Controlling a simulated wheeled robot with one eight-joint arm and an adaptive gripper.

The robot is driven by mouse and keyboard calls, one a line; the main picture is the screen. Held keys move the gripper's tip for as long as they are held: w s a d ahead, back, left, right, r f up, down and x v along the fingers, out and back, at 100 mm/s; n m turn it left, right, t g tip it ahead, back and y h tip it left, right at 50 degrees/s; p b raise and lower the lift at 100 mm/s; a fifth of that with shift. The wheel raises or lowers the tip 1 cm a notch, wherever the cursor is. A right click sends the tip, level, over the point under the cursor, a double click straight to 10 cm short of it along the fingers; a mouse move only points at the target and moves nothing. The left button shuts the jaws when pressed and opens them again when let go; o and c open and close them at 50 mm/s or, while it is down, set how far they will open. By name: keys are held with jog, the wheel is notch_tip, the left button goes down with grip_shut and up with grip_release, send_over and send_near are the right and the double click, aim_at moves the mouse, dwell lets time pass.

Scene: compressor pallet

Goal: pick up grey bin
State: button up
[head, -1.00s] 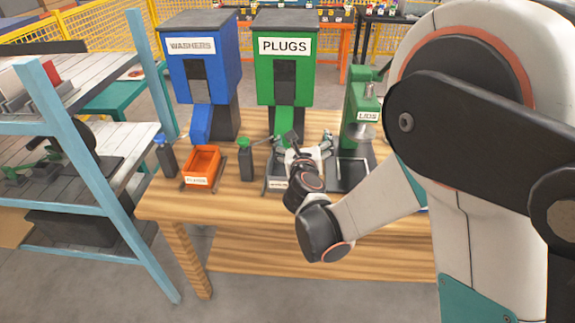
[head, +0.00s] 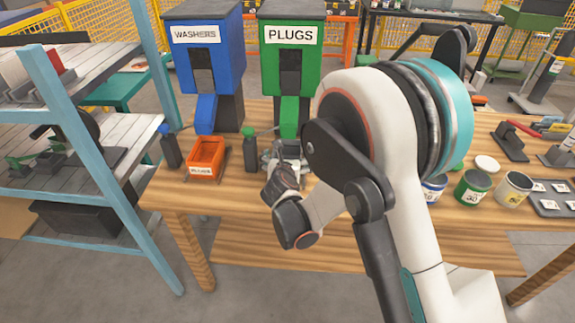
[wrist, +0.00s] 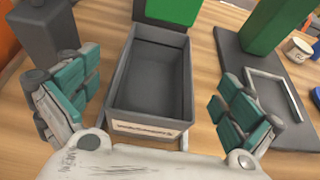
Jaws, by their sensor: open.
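The grey bin (wrist: 150,125) is an empty rectangular tray with a white label on its front wall. It sits on the wooden table, in the middle of the wrist view. My gripper (wrist: 156,80) is open, with one teal-padded finger to the left of the bin and one to the right. Neither finger visibly grips its walls. In the head view my gripper (head: 280,158) is over the table in front of the green PLUGS dispenser (head: 291,70), and it hides most of the bin.
An orange bin (head: 205,158) stands to the left, with a dark green-capped bottle (head: 250,155) between it and my gripper. The blue WASHERS dispenser (head: 205,70) is behind. Open cans (head: 473,188) stand on the right of the table. A shelf rack (head: 75,150) is at far left.

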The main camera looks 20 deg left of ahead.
jog(key=b+x, duration=0.2)
jog(key=x, duration=0.2)
jog(key=shift+a+f, duration=0.15)
jog(key=shift+w+a, duration=0.15)
jog(key=shift+w, duration=0.3)
jog(key=shift+c, duration=0.6)
jog(key=shift+s, duration=0.1)
jog(key=c, duration=1.6)
